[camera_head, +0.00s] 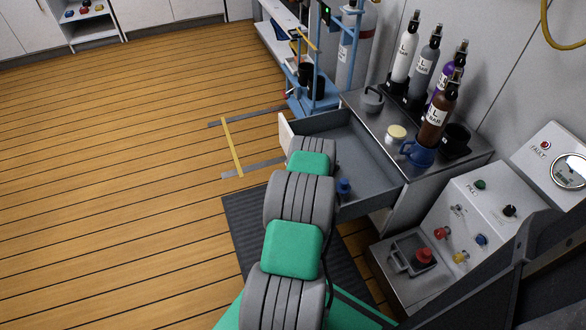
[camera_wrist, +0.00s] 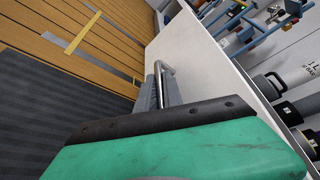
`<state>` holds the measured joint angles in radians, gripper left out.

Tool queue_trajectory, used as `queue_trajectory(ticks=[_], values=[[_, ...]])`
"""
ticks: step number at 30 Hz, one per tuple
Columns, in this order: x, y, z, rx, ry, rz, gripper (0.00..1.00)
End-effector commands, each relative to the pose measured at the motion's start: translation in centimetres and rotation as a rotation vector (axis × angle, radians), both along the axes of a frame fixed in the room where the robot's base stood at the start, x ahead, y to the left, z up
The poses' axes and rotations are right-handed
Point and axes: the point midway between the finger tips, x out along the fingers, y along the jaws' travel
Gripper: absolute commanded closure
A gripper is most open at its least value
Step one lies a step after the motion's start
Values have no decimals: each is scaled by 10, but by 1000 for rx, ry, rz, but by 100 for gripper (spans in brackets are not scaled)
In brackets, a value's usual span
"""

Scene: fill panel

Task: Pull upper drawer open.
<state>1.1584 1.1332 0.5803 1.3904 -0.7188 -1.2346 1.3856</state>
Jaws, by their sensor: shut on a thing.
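The upper drawer (camera_head: 365,160) stands pulled out of the grey cabinet, and its empty-looking grey inside shows in the head view. Its pale front panel (camera_head: 286,132) is partly hidden behind my arm. In the wrist view the white drawer front (camera_wrist: 205,58) runs diagonally, with a metal bar handle (camera_wrist: 167,69) on it. My gripper (camera_wrist: 160,86) is shut on the handle, though the wrist housing hides part of the fingers. In the head view my arm hides the gripper and the handle.
On the cabinet top (camera_head: 378,119) stand several labelled bottles, a blue mug (camera_head: 417,153) and a lidded pot (camera_head: 373,99). A small blue item (camera_head: 344,187) shows beside my arm at the drawer. A fill panel (camera_head: 475,220) is at right. Wooden floor at left is free.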

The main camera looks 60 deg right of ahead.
Motion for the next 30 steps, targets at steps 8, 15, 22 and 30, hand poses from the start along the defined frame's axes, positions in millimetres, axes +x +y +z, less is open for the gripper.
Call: queue_trajectory(ticks=[8, 15, 22, 30], values=[[0, 2, -1, 1, 1, -4, 100], [-2, 0, -1, 0, 2, -7, 87], [-2, 0, 0, -1, 1, -9, 68], [-3, 1, 0, 0, 0, -10, 67]])
